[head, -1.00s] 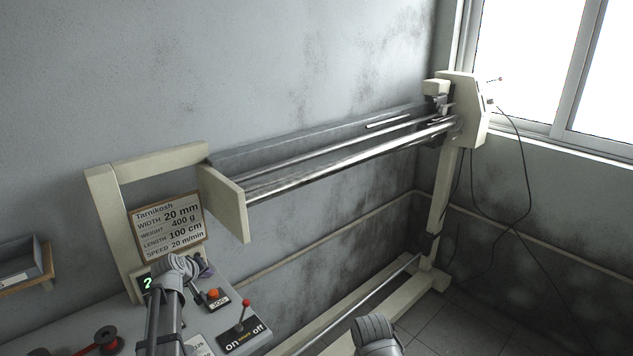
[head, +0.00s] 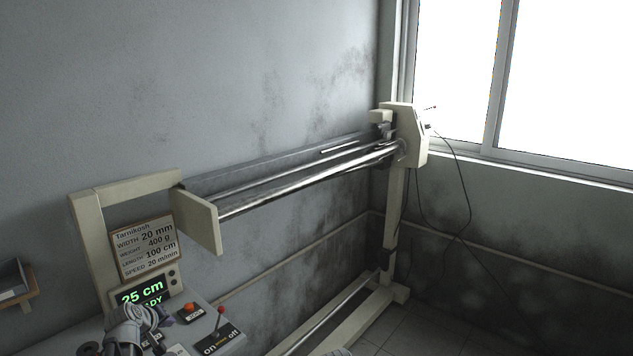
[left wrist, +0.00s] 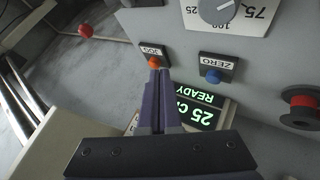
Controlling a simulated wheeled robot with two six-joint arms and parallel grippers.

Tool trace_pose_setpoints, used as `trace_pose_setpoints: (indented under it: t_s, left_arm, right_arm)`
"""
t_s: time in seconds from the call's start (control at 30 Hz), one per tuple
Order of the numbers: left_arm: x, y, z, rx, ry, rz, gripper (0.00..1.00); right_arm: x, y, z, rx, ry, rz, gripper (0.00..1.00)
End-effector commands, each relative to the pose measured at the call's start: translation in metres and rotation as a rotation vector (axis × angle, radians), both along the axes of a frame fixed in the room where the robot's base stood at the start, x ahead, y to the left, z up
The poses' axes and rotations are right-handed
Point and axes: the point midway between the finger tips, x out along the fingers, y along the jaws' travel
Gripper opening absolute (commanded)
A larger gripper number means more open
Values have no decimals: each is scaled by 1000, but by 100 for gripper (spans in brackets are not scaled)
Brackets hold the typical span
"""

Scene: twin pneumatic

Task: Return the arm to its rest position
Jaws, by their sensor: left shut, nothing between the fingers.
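My left gripper (head: 166,318) is low at the left in the head view, over the control panel, its purple fingers partly hidden by my wrist. In the left wrist view my left gripper (left wrist: 158,76) is shut with nothing between its fingers. Its tips point at the orange JOG knob (left wrist: 154,61); I cannot tell whether they touch it. The JOG knob also shows in the head view (head: 188,307). The display (head: 143,291) glows green and reads 25 cm, READY. My right gripper is not in view.
A blue ZERO button (left wrist: 213,76), a dial (left wrist: 216,9) and a red spool (left wrist: 301,107) sit near the gripper. An on/off lever with a red knob (head: 221,310) stands right of JOG. The long machine frame (head: 202,222) runs along the wall behind.

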Motion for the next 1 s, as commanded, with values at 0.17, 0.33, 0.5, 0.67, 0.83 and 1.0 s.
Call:
trace_pose_setpoints:
  t_s: [0.17, 0.33, 0.5, 0.67, 0.83, 1.0]
  left_arm:
    - [-3, -27, -6, 13, 36, -54, 0]
    - [-10, -62, -13, 31, 84, -125, 0]
    - [-24, -112, -23, 63, 159, -234, 0]
    - [-53, -178, -37, 117, 266, -387, 0]
    - [-119, -268, -54, 231, 445, -632, 0]
    - [-190, -324, -64, 367, 614, -841, 0]
  right_arm:
    - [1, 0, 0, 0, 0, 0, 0]
    - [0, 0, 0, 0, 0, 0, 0]
    - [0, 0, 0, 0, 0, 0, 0]
    - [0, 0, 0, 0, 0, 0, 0]
    - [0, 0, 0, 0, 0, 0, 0]
    - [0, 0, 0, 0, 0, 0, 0]
